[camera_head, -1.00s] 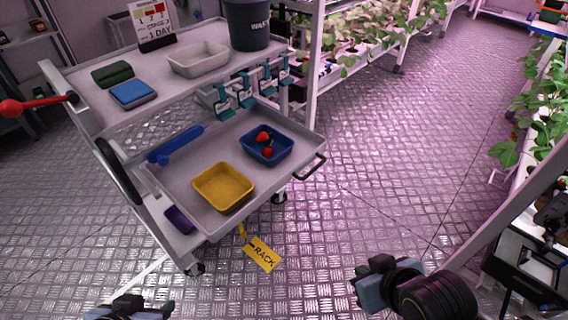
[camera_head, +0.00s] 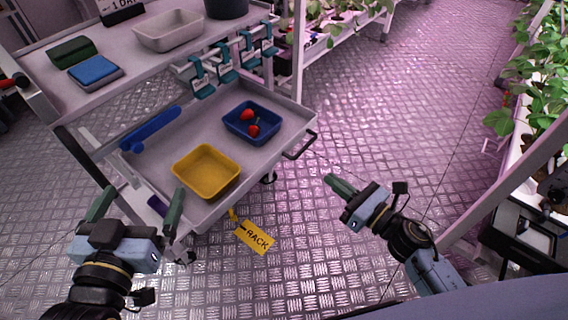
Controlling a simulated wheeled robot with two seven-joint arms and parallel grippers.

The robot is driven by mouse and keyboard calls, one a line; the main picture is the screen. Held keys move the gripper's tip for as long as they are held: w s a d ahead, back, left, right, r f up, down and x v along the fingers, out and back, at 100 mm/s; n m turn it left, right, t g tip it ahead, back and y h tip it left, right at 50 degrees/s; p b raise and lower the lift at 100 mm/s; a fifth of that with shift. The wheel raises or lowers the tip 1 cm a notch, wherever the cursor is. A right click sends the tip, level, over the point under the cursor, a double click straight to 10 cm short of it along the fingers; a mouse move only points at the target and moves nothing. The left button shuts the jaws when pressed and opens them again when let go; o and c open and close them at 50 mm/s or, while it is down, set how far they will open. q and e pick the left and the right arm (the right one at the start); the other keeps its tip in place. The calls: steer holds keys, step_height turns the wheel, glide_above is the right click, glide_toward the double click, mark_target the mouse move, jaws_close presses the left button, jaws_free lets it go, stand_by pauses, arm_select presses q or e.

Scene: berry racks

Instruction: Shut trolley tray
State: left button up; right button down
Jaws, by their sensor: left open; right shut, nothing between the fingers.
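The trolley (camera_head: 105,92) stands at the left. Its grey tray (camera_head: 222,206) is pulled out toward the right, with a black handle (camera_head: 300,146) on its right edge. In the tray sit a yellow bin (camera_head: 206,171), a blue bin (camera_head: 251,123) with red berries, and a blue tool (camera_head: 151,129). My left gripper (camera_head: 136,204) is open and empty, in front of the trolley's lower left corner. My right gripper (camera_head: 330,181) is shut and empty, over the floor to the lower right of the handle, apart from it.
Teal clips (camera_head: 223,63) hang above the tray. A yellow RACK tag (camera_head: 253,237) hangs below. Plant racks stand behind and at the right (camera_head: 538,84). Floor right of the tray is clear.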

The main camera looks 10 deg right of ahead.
steer(key=f+n+g+y, duration=0.1)
steer(key=f+n, duration=0.1)
steer(key=n, duration=0.1)
steer(key=b, duration=0.2)
glide_toward(274, 156)
steer(key=shift+n+g+y, duration=0.3)
steer(key=x, duration=0.5)
steer(key=shift+w, duration=0.3)
arm_select(q)
step_height(274, 156, up, 9)
steer(key=s+d+t+h, duration=0.1)
steer(key=t+h, duration=0.1)
steer(key=t, duration=0.4)
steer(key=shift+s+d, duration=0.15)
arm_select(e)
steer(key=shift+w+a+r, duration=0.1)
steer(key=shift+w+a, duration=0.3)
steer(key=shift+w, duration=0.15)
arm_select(q)
steer(key=shift+h, duration=0.3)
